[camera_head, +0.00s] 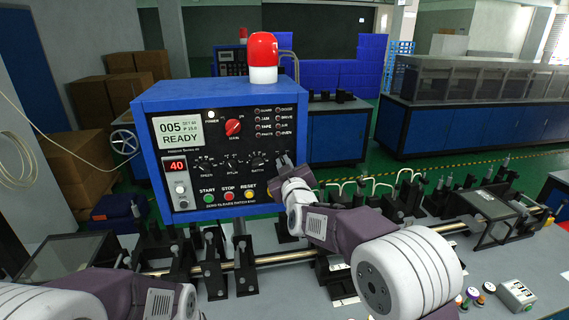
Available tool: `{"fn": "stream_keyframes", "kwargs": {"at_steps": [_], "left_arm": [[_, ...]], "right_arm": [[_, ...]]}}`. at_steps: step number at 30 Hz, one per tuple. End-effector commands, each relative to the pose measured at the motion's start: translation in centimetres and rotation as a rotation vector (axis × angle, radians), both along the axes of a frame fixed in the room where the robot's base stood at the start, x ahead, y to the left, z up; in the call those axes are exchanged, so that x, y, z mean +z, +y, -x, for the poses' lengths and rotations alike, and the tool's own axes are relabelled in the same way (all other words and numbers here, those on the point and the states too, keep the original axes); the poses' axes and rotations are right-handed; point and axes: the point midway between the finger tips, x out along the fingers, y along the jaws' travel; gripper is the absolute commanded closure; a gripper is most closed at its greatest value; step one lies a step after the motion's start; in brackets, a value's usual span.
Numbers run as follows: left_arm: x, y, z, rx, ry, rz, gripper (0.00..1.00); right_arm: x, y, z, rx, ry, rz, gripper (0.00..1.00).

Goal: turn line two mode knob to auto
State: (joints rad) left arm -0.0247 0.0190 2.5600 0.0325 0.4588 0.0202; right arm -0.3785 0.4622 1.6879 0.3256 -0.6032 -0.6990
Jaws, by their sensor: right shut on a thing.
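A blue control box (150,140) with a dark front panel stands in front of me, its screen reading READY. A red knob (233,127) sits in the panel's middle, and a row of small black dials runs below it, ending in a visible dial (257,162). My right gripper (284,164) is at the right end of that row, against the panel. It is shut on a small knob there, which its fingers hide, so I cannot read its setting. My left arm shows at the bottom left; its gripper is out of view.
Green, red and yellow buttons (249,194) sit below the dials. A red beacon (263,52) stands on the box. A metal rail (270,258) with several black fixtures runs across the bench below. A small button box (516,295) lies at the lower right.

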Motion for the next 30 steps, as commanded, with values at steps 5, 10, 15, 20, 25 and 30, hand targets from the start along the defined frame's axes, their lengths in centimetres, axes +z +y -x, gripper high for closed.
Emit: {"fn": "stream_keyframes", "kwargs": {"at_steps": [5, 10, 15, 20, 25, 30], "left_arm": [[0.19, 0.0, 0.0, 0.0, 0.0, 0.0, 1.0], [0.24, 0.0, -0.01, 0.0, 0.0, 0.0, 1.0], [0.25, -0.01, 0.0, 0.0, 0.0, 0.0, 1.0], [0.25, -0.01, 0.01, 0.0, 0.0, 0.0, 1.0], [0.25, 0.0, 0.0, 0.0, 0.0, 0.0, 1.0], [0.25, -0.01, 0.0, 0.0, 0.0, 0.0, 1.0]], "right_arm": [[0.2, 0.07, 0.0, 0.0, -0.017, 0.065, 1.0], [0.17, 0.1, 0.01, 0.0, -0.025, 0.098, 1.0], [0.17, 0.11, 0.01, 0.0, -0.027, 0.109, 1.0], [0.17, 0.1, 0.01, 0.0, -0.027, 0.11, 1.0], [0.18, 0.1, 0.02, 0.0, -0.027, 0.11, 0.84], [0.11, 0.09, 0.02, 0.0, -0.025, 0.109, 0.68]]}}
